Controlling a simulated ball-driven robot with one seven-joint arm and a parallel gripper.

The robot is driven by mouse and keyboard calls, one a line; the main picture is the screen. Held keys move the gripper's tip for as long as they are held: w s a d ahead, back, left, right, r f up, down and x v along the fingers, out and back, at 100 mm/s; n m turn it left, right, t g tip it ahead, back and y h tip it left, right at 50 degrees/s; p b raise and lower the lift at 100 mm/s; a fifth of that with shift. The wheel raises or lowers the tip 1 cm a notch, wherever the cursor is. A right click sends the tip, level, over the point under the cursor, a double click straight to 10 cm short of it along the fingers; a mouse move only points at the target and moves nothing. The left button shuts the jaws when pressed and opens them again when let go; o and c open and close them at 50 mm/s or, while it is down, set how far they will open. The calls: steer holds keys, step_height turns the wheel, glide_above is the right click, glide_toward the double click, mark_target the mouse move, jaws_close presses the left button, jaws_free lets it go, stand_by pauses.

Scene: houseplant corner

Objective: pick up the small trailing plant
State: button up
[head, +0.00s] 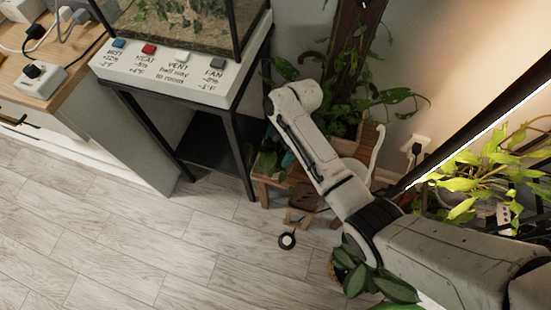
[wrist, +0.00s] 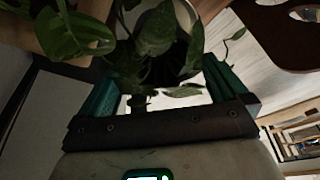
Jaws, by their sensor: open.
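A leafy trailing plant (wrist: 158,32) shows in the wrist view, its dark green leaves hanging in front of and between the fingers. Part of a pale round pot (wrist: 188,14) shows behind the leaves; the rest is hidden. My gripper (wrist: 165,62) is open, with teal fingers on either side of the leaves. I cannot tell whether the fingers touch the plant. In the head view, my arm hides most of the gripper; only a bit of teal (head: 288,160) shows beside green leaves (head: 267,163) at a low wooden stand (head: 262,186).
A black-framed terrarium table (head: 250,75) with labelled buttons stands left of my arm. A larger plant (head: 400,97) climbs a dark post behind. Bright leaves (head: 465,185) fill the right side. A small round black-and-white object (head: 287,241) lies on the floor. Floor at left is clear.

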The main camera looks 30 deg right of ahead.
steer(key=shift+a+f, duration=0.25)
steer(key=shift+f, duration=0.45)
steer(key=shift+c, duration=0.2)
steer(key=c, duration=1.1)
steer(key=shift+c, duration=0.2)
step_height(320, 180, up, 10)
steer(key=p, duration=0.2)
step_height(320, 180, up, 8)
steer(key=p, duration=0.7)
glide_above(277, 154)
steer(key=s+f+m+t+h+p, duration=0.1)
steer(key=s+m+t+h, duration=0.2)
steer(key=m, duration=1.5)
steer(key=s, duration=0.3)
steer(key=shift+s+a, duration=0.25)
steer(key=shift+s, duration=0.05)
